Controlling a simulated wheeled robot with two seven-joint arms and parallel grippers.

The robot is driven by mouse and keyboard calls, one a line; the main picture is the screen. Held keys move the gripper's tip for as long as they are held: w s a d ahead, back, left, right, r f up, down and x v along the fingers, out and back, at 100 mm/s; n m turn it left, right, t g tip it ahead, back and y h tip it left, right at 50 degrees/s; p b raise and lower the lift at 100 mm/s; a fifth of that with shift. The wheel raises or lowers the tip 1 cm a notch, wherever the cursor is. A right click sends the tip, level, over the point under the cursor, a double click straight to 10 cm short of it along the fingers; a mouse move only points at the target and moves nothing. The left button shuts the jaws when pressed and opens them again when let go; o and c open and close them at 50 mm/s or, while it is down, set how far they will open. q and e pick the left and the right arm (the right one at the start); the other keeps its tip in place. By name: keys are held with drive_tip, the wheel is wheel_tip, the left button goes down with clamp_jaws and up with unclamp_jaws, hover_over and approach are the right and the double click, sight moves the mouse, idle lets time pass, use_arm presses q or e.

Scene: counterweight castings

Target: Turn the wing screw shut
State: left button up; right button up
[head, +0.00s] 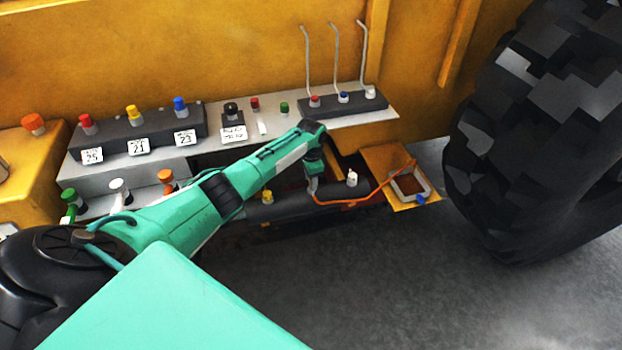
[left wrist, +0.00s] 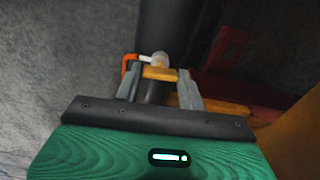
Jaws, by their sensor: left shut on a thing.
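My left gripper (head: 313,190) reaches down to the dark horizontal cylinder (head: 288,208) below the grey shelf. In the left wrist view, its two grey fingers (left wrist: 159,76) stand on either side of a yellow-orange bar, which looks like the wing screw (left wrist: 160,73), and are shut on it. In the head view the gripper hides the held wing screw. My right gripper is not in view.
An orange hose (head: 345,202) runs from near the gripper to a yellow plate (head: 423,203) holding a small open tray. A yellow knob (head: 267,196) is left of the gripper. The shelf (head: 215,145) above carries coloured knobs and levers. A big tyre (head: 545,130) stands at right; the floor in front is clear.

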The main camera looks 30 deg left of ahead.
use_arm(q)
drive_tip(key=o, duration=1)
drive_tip(key=shift+r, duration=0.55)
drive_tip(key=shift+d+r, duration=0.1)
drive_tip(key=shift+r, duration=6.2)
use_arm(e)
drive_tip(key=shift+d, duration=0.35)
